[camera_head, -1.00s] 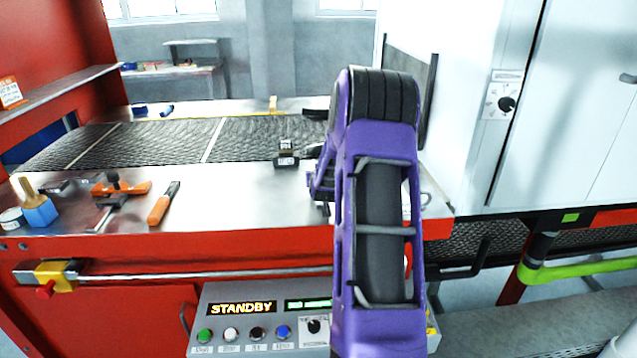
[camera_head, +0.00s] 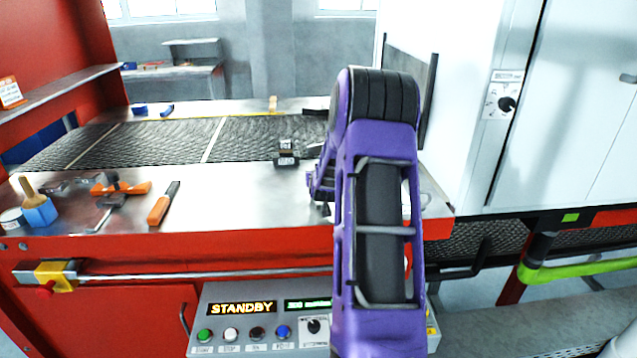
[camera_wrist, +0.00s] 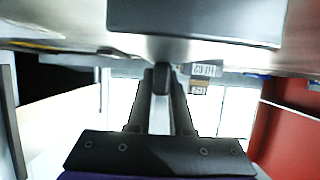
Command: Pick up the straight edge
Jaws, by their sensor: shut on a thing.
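My gripper (camera_wrist: 160,80) shows in the wrist view as two dark fingers drawn close together. A narrow pale grey bar (camera_wrist: 161,112) lies between them; it appears to be the straight edge, but only a short part shows. In the head view my purple arm hides the fingers and whatever they hold. The wrist is low over the right part of the steel table top (camera_head: 235,195).
A small dark block (camera_head: 286,158) sits near the mesh belt (camera_head: 130,142). The white cabinet (camera_head: 455,110) bounds the right.

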